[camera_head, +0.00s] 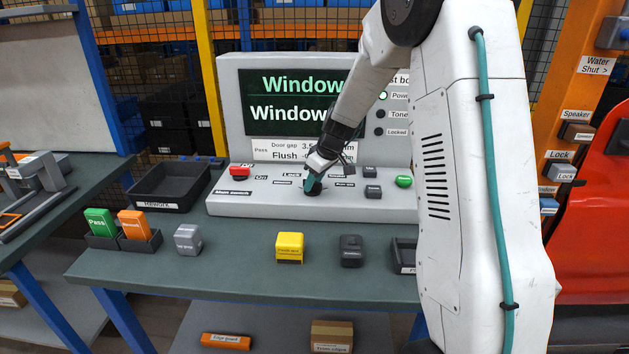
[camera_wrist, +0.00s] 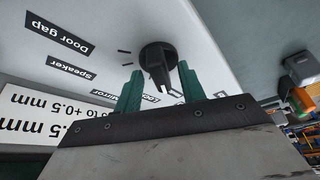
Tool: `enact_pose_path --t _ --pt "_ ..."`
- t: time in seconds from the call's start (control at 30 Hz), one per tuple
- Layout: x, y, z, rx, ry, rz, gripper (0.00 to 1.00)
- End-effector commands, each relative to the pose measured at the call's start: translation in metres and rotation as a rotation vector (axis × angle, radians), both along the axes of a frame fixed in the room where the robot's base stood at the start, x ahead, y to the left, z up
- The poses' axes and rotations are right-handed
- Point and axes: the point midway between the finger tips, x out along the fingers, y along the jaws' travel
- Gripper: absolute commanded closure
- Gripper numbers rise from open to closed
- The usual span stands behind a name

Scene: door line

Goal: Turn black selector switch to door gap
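The black selector switch (camera_wrist: 157,56) is a round knob with a raised bar handle on the grey sloped console (camera_head: 270,207). My gripper (camera_wrist: 161,74) has two teal fingers, one on each side of the handle. They stand apart with a visible gap to it, so the gripper is open and not gripping. In the head view my gripper (camera_head: 314,181) is low over the console and largely covers the switch. In the wrist view the Door gap label (camera_wrist: 55,38) and Speaker label (camera_wrist: 69,68) lie left of the switch. Which label the handle points to is unclear.
A red button (camera_head: 240,171) and a green button (camera_head: 404,181) flank the console controls. The display (camera_head: 285,100) is partly behind my arm. A black tray (camera_head: 168,184), yellow block (camera_head: 290,247) and dark block (camera_head: 351,250) stand on the bench.

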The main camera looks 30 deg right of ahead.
Motion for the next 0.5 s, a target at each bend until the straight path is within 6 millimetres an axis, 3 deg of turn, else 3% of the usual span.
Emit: enact_pose_path --t 0.27,0.4,0.5 --pt "0.0009 0.0005 -0.0022 0.000 0.000 0.000 0.60" --pt "0.0008 0.0006 -0.0020 0.000 0.000 0.000 0.96" --pt "0.0008 0.0006 -0.0020 0.000 0.000 0.000 1.00"
